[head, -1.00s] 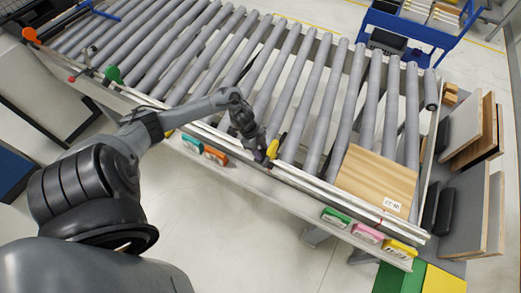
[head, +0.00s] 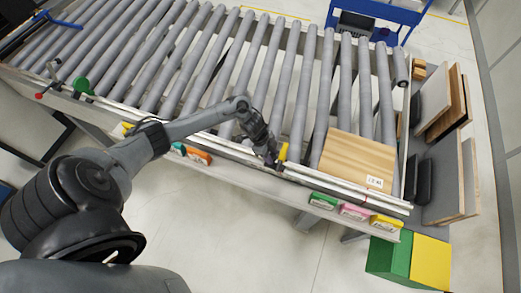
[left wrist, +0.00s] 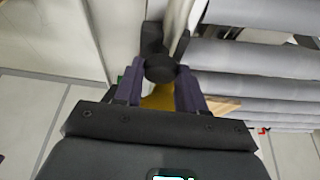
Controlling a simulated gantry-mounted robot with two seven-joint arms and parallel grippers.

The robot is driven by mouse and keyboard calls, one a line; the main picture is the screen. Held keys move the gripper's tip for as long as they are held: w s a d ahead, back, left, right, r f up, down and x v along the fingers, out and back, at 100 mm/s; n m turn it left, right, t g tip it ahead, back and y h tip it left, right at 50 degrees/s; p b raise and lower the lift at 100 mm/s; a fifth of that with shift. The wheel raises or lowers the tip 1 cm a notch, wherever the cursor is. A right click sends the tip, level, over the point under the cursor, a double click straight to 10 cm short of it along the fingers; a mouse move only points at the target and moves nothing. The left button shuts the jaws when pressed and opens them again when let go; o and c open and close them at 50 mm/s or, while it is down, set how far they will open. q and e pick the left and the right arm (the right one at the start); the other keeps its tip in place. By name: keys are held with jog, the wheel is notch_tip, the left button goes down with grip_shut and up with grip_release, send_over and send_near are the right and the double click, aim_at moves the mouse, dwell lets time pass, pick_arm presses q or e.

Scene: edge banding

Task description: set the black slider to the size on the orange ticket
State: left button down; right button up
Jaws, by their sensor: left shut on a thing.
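My left gripper (head: 273,160) is at the front rail of the roller conveyor. In the left wrist view its purple fingers (left wrist: 155,90) are shut on the black slider (left wrist: 160,68), whose round knob sits between them. A yellow piece (left wrist: 158,97) shows just below the knob; it also stands up beside the gripper in the head view (head: 283,152). The slider is mostly hidden by the gripper in the head view. The orange ticket (head: 198,157) is on the front ledge, left of the gripper; its writing is too small to read. My right gripper is not in view.
Green (head: 323,201), pink (head: 355,212) and yellow (head: 387,223) tickets line the ledge to the right. A wooden panel (head: 358,155) with a white label lies on the rollers (head: 250,85). The rail (head: 325,185) between gripper and panel's front looks clear. Boards (head: 446,110) lean at the right.

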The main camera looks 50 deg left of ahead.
pick_arm(q)
jog(key=shift+a, duration=0.1)
jog(key=c, duration=0.7)
grip_release()
jog(key=shift+r, duration=0.1)
jog(key=v, duration=1)
jog(key=shift+s+r, duration=0.15)
jog(key=shift+r, duration=0.15)
